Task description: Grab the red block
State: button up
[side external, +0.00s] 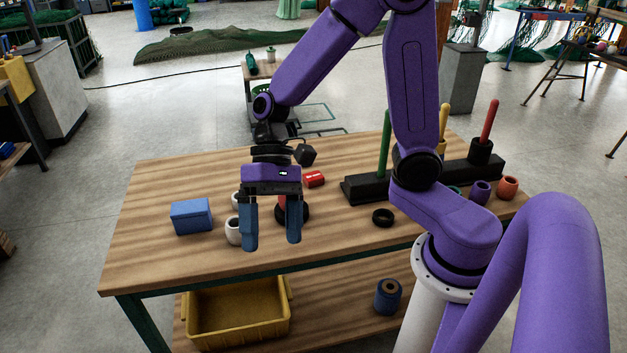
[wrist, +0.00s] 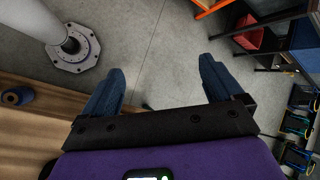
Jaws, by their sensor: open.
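The red block (side external: 314,179) lies on the wooden table in the side view, right of and behind my gripper, with nothing touching it that I can see. My gripper (side external: 272,243) hangs over the front part of the table with its two blue fingers spread and nothing between them. The fingers also show apart in the wrist view (wrist: 161,70), which looks onto floor and does not show the red block. I cannot tell the exact height of the fingertips above the table.
A blue box (side external: 191,217) and a white cup (side external: 233,232) stand left of my gripper. A red object with a dark base is partly hidden behind the right finger. A dark hexagonal piece (side external: 305,154), a black ring (side external: 383,217) and a black peg rack (side external: 367,189) surround the block.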

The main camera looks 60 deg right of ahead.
jog(key=w+f+m+t+y, duration=0.1)
jog(key=w+m+t+y, duration=0.45)
jog(key=w+m, duration=0.95)
jog(key=w+d+f+m+t+h, duration=0.35)
jog(key=w+d+m+t, duration=0.5)
jog(key=w+d, duration=0.5)
jog(key=m+t+h, duration=0.1)
jog(key=m+h, duration=1.5)
jog(key=m, duration=0.2)
send_over(315, 177)
jog(key=s, duration=0.2)
notch_tip(315, 177, down, 13)
jog(key=shift+w+a+f, duration=0.15)
jog(key=shift+a+f, duration=0.1)
jog(key=shift+f, duration=0.8)
jog(key=shift+w+a+f, duration=0.1)
jog(key=shift+a+f, duration=0.1)
jog(key=shift+f, duration=0.8)
jog(key=f, duration=0.1)
jog(key=w+f, duration=0.1)
jog(key=f, duration=0.1)
jog(key=shift+w+d+t, duration=0.15)
jog(key=shift+d+t, duration=0.15)
jog(key=shift+d, duration=0.1)
jog(key=shift+w+d+f, duration=0.35)
jog(key=shift+w, duration=0.2)
